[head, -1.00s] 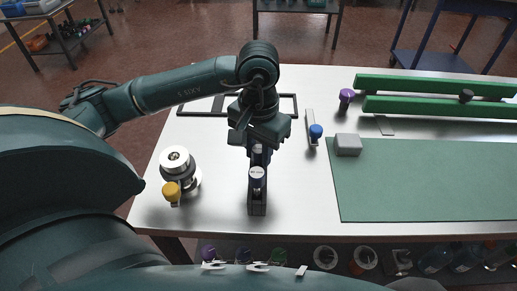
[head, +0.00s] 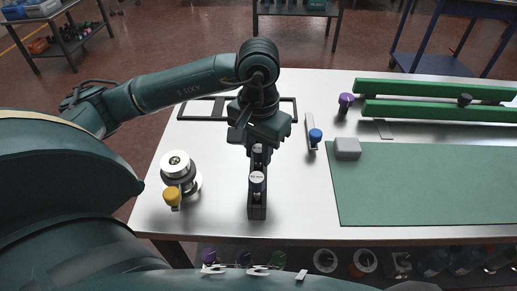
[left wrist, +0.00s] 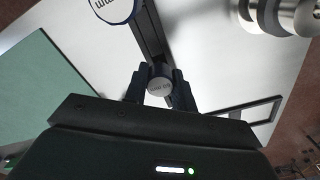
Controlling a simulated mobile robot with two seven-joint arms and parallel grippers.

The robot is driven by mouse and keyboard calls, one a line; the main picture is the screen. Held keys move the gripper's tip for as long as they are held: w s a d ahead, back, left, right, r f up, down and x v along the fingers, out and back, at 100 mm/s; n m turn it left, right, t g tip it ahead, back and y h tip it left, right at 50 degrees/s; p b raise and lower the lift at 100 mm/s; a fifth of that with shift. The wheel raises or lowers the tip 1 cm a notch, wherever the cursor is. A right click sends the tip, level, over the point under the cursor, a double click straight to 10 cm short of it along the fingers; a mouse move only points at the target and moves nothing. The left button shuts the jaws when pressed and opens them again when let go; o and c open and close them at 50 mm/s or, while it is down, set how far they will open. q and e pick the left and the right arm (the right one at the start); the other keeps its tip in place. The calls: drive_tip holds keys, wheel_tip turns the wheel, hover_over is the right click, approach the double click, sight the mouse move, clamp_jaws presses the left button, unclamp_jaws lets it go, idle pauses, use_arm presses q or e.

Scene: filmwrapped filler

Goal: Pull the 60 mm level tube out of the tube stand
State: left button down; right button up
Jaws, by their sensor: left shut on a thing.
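The dark tube stand (head: 257,211) stands on the table, left of the green mat, and runs away from me. A dark level tube with a round white label ending in "mm" (head: 257,179) stands in it at the near side; its top shows large in the left wrist view (left wrist: 115,8). A second, farther level tube (left wrist: 160,88) has a pale round top whose label is too small to read. My left gripper (left wrist: 158,92) points down from above and is shut on this farther tube. Its lower part is hidden. My right gripper is not in view.
A silver round device with a yellow knob (head: 172,196) stands left of the stand. A black frame (head: 200,108) lies behind the arm. A blue-knobbed piece (head: 315,135), a grey block (head: 347,148), the green mat (head: 430,190) and green rails (head: 440,109) are to the right.

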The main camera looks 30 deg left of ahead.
use_arm(q)
drive_tip(key=shift+r, duration=0.25)
drive_tip(key=shift+r+p, duration=2.15)
drive_tip(key=shift+r, duration=1.85)
